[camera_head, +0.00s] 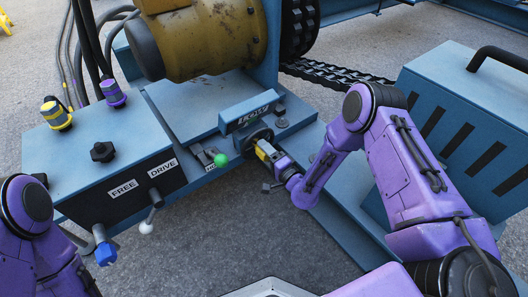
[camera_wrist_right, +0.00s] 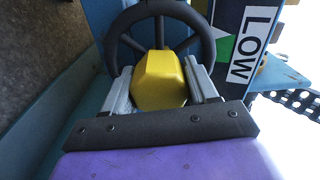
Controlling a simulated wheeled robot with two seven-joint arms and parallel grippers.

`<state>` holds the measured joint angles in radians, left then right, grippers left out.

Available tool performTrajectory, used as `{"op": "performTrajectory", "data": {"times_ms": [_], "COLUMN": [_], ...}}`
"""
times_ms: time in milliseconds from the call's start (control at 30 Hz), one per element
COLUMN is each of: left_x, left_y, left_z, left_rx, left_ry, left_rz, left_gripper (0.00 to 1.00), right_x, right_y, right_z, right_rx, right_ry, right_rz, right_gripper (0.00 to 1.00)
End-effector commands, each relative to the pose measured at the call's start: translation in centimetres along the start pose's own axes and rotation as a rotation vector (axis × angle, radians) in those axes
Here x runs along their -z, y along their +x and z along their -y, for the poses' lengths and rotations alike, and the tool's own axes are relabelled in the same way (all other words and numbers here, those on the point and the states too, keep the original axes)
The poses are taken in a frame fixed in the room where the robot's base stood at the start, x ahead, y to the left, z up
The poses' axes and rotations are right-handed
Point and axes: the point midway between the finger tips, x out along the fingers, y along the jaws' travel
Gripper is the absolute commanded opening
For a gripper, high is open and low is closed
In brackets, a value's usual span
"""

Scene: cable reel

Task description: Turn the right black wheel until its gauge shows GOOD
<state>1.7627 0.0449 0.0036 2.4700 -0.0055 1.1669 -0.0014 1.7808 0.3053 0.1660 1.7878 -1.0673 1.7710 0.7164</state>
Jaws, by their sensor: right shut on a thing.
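The right black wheel (camera_head: 259,134) stands upright on the blue frame, partly hidden by my right gripper (camera_head: 265,152). In the right wrist view its black rim (camera_wrist_right: 160,14) and spokes fill the top centre. My right gripper (camera_wrist_right: 162,85) is shut at the wheel, its grey fingers on either side of a yellow block (camera_wrist_right: 160,78) in front of the spokes. I cannot tell exactly where the fingers touch. The gauge plate (camera_wrist_right: 255,45) beside the wheel reads LOW, with a green patch at its left. Above the wheel in the head view, the gauge lettering is small. My left gripper is out of view.
A blue box (camera_head: 85,150) with FREE and DRIVE labels, a black knob (camera_head: 102,151) and a blue-tipped lever (camera_head: 105,253) stands left. A green-tipped lever (camera_head: 221,160) is close to the wheel. A slotted blue housing (camera_head: 465,125) is right, a rusty yellow drum (camera_head: 210,35) behind.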

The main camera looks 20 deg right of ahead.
Motion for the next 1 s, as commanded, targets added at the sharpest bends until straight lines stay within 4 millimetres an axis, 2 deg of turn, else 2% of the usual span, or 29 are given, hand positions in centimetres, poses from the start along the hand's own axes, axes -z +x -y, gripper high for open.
{"op": "performTrajectory", "data": {"times_ms": [33, 67, 100, 133, 467, 567, 800, 1000], "left_x": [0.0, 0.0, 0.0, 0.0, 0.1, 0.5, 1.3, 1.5], "left_y": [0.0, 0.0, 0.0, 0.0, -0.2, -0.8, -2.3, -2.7], "left_z": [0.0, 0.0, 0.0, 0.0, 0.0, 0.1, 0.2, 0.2], "left_rx": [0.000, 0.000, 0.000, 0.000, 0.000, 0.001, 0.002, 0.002], "left_ry": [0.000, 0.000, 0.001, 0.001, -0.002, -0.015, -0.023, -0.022], "left_rz": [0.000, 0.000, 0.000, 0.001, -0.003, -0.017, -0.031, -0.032], "left_gripper": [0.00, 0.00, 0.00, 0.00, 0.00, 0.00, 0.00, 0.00], "right_x": [-0.8, -0.8, -0.8, -0.8, -0.2, -0.2, -0.3, -0.4], "right_y": [-0.2, -0.2, -0.2, -0.2, -0.6, -2.1, -7.9, -10.5], "right_z": [-0.3, -0.3, -0.3, -0.3, -0.1, 0.1, 0.1, 0.0], "right_rx": [-0.008, -0.008, -0.008, -0.008, -0.005, -0.007, -0.009, -0.006], "right_ry": [0.004, 0.004, 0.004, 0.004, 0.001, 0.002, 0.004, 0.003], "right_rz": [0.019, 0.020, 0.019, 0.019, 0.006, 0.006, 0.010, 0.011], "right_gripper": [0.03, 0.61, 0.74, 0.79, 0.79, 0.79, 0.79, 0.79]}}
